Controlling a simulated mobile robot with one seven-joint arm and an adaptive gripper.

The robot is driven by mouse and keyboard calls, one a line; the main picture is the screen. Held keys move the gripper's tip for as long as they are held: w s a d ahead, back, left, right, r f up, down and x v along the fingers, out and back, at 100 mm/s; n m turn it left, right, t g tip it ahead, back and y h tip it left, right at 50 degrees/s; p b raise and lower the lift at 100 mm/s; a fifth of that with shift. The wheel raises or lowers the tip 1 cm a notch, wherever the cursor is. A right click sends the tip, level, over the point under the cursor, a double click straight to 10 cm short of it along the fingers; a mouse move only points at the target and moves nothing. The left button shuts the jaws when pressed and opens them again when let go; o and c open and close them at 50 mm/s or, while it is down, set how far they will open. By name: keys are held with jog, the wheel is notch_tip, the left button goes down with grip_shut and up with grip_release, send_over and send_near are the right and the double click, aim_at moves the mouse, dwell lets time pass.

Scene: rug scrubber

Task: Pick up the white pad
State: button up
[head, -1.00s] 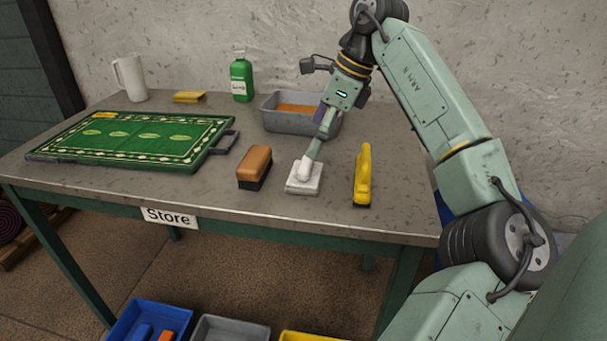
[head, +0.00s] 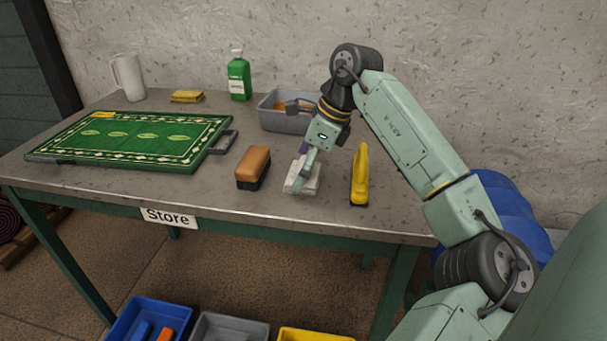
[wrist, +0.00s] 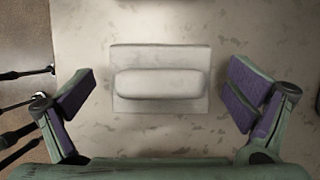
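The white pad (head: 313,186) lies on the metal table near its front edge, between a brown brush and a yellow tool. In the wrist view the pad (wrist: 160,55) is a pale square base with a raised rounded handle (wrist: 160,82) across it. My gripper (head: 300,187) is over the pad in the head view and hides part of it. In the wrist view my gripper (wrist: 160,100) is open, with one purple-padded finger on each side of the pad, both apart from it. Nothing is held.
The brown brush (head: 254,164) stands left of the pad and the yellow tool (head: 360,176) right of it, both close. A grey tub (head: 283,122) is behind. A green mat (head: 140,138) covers the table's left. Several bins, one blue (head: 125,329), are below the front edge.

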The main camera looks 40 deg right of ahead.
aim_at(299, 163)
jog(key=c, duration=1)
jog(key=shift+r, duration=0.1)
jog(key=shift+r, duration=0.55)
notch_tip(299, 163, up, 2)
jog(key=shift+b, duration=0.45)
jog(key=s+a+b, duration=0.1)
jog(key=s+a, duration=0.1)
jog(key=a, duration=0.2)
jog(key=s+a+r+b, duration=0.1)
jog(key=s+a, duration=0.1)
jog(key=a, duration=0.3)
jog(key=s+a+b, duration=0.2)
jog(key=s+a, duration=0.1)
jog(key=a, duration=0.2)
jog(key=shift+a+r, duration=0.15)
jog(key=shift+r, duration=0.2)
